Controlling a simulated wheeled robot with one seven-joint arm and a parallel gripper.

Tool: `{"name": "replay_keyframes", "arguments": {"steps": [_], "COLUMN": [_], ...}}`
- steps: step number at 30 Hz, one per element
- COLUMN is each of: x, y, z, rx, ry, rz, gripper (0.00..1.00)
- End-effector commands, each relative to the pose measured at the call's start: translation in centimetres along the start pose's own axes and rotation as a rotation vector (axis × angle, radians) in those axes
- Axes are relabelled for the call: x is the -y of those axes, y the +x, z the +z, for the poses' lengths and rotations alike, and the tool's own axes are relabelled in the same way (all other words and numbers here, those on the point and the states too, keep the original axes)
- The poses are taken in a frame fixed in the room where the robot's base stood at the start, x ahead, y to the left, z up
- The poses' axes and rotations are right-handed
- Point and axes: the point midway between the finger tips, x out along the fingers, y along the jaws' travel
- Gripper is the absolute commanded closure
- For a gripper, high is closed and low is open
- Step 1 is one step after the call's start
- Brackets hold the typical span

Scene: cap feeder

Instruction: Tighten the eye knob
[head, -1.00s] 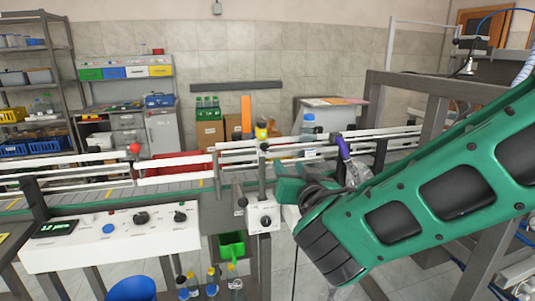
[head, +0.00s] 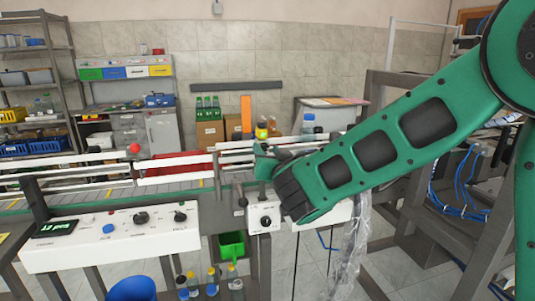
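I cannot tell for sure which part is the eye knob. A red round knob (head: 135,148) stands on the conveyor rails at left of centre. The purple-handled knob seen earlier on the rail at right is hidden behind my green arm.
The conveyor rails (head: 75,167) run across the view. A white control panel (head: 115,235) with dials and buttons is at front left. A green bin (head: 231,244), several bottles and a blue bucket (head: 131,289) are below. Clear plastic (head: 349,262) hangs under my arm.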

Motion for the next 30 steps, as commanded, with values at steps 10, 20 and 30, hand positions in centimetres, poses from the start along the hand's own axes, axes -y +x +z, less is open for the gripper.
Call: {"name": "replay_keyframes", "arguments": {"steps": [10, 20, 30], "x": [0.01, -0.11, -0.18], "y": [0.13, 0.11, 0.09], "z": [0.01, 0.03, 0.06], "rx": [0.001, 0.001, 0.002], "ry": [0.000, -0.007, -0.141], "rz": [0.000, 0.002, 0.003], "gripper": [0.76, 1.00, 1.00]}}
